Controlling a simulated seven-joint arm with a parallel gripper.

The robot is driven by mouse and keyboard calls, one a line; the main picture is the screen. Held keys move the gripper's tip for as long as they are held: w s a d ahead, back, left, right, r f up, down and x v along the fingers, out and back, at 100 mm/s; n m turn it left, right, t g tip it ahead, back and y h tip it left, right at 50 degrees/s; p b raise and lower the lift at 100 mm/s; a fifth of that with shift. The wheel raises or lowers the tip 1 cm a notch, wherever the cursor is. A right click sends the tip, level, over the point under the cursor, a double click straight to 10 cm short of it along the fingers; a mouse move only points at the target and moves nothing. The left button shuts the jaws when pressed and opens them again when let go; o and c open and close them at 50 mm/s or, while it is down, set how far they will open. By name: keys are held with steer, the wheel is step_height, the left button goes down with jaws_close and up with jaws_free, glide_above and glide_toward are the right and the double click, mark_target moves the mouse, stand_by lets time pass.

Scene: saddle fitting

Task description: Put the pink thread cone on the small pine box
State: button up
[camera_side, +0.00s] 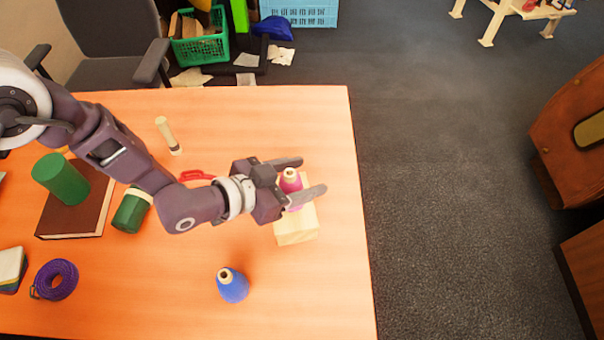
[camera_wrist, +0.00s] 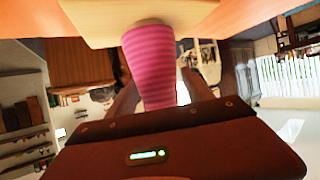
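The pink thread cone (camera_side: 291,184) stands upright on the small pine box (camera_side: 297,231), near the table's right edge. My gripper (camera_side: 313,174) is level with the cone, with one finger on either side of it. The fingers are spread wider than the cone. In the wrist view the striped pink cone (camera_wrist: 152,62) meets the pine box (camera_wrist: 95,22), and a bright gap shows between the cone and the right finger. The near finger hides part of the cone's lower side in the side view.
A blue thread cone (camera_side: 232,286) stands in front on the table. A red object (camera_side: 197,175) lies behind my forearm. A green cylinder (camera_side: 131,211), a brown book (camera_side: 78,215) and a purple coiled strap (camera_side: 55,279) are to the left. The table's front right is clear.

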steer(key=shift+r, duration=0.25)
steer(key=v, duration=1.2)
steer(key=shift+w+a, duration=0.1)
